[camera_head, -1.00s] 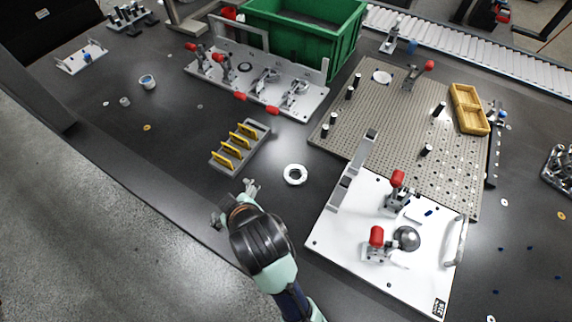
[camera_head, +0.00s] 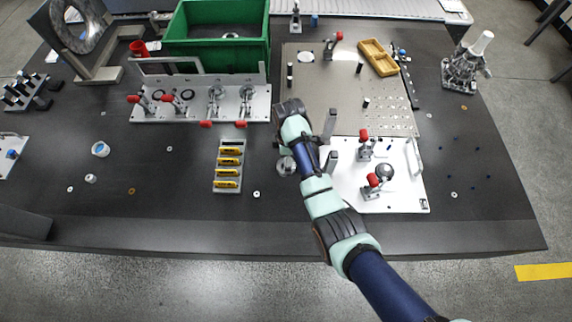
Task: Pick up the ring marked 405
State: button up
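No marking 405 can be read in this view. A pale grey round piece (camera_head: 286,165) lies right of the yellow-slotted rack, partly behind my arm; it may be the white ring seen earlier, but I cannot tell. My gripper (camera_head: 281,142) is mostly hidden by my arm, near the round piece. Its fingers, and anything between them, cannot be made out.
The grey rack (camera_head: 229,187) holds several yellow pieces. A white clamp plate (camera_head: 400,202) and a perforated board (camera_head: 310,80) stand to the right. A clamp fixture (camera_head: 200,110) and a green bin (camera_head: 215,53) are behind. The table's front left is mostly clear.

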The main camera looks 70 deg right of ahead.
jog(key=f, duration=0.1)
jog(key=f+b, duration=0.1)
jog(key=f, duration=0.1)
jog(key=f+b, duration=0.1)
jog(key=f, duration=0.1)
jog(key=shift+w+a, duration=0.15)
jog(key=shift+a, duration=0.15)
jog(key=shift+r, duration=0.1)
jog(key=shift+c, duration=0.2)
jog(key=c, duration=1.6)
